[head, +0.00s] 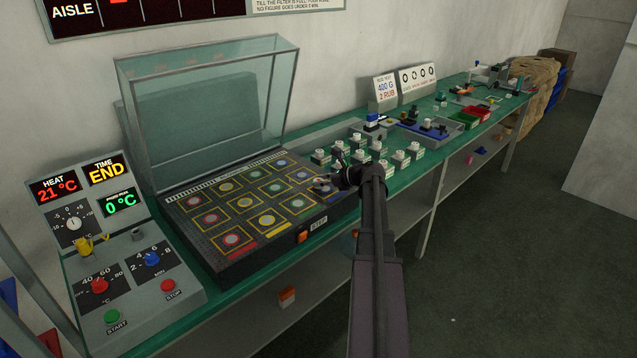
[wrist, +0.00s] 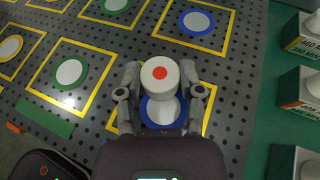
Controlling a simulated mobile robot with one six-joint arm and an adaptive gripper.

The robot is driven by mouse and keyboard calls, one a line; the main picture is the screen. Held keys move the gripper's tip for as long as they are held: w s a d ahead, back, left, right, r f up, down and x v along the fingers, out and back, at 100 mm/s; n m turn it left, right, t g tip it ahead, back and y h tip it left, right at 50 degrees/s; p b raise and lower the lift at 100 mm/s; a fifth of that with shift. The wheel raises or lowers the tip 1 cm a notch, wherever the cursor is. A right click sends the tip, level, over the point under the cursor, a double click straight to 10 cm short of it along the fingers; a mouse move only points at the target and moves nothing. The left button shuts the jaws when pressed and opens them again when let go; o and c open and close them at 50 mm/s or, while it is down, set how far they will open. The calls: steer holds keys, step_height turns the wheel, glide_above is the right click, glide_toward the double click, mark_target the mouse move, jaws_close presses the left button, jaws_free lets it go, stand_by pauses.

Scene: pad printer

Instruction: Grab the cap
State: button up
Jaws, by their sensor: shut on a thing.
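A round white cap (wrist: 161,76) with a red dot on top sits between the two fingers of my gripper (wrist: 160,84) in the wrist view. The fingers touch it from both sides, and my gripper is shut on it. Just below it in the picture is a blue ring with a pale disc (wrist: 162,110), on the dark perforated plate (wrist: 135,38). I cannot tell whether the cap touches the plate. In the head view my gripper (head: 328,183) is over the right edge of the plate, and the cap is too small to make out clearly.
A glass hood (head: 200,110) stands raised behind the plate. A control panel (head: 120,245) is at the left. Several white-topped green blocks (head: 400,158) stand close to the right of my gripper. The bench runs on with trays and tools.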

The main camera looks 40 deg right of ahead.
steer(key=shift+r+p, duration=1.4)
steer(key=shift+r, duration=0.15)
steer(key=s+d+r+p, duration=0.1)
steer(key=s+d, duration=0.1)
steer(key=s, duration=1.4)
steer(key=shift+r, duration=0.15)
steer(key=shift+w+d, duration=0.1)
steer(key=shift+r, duration=0.15)
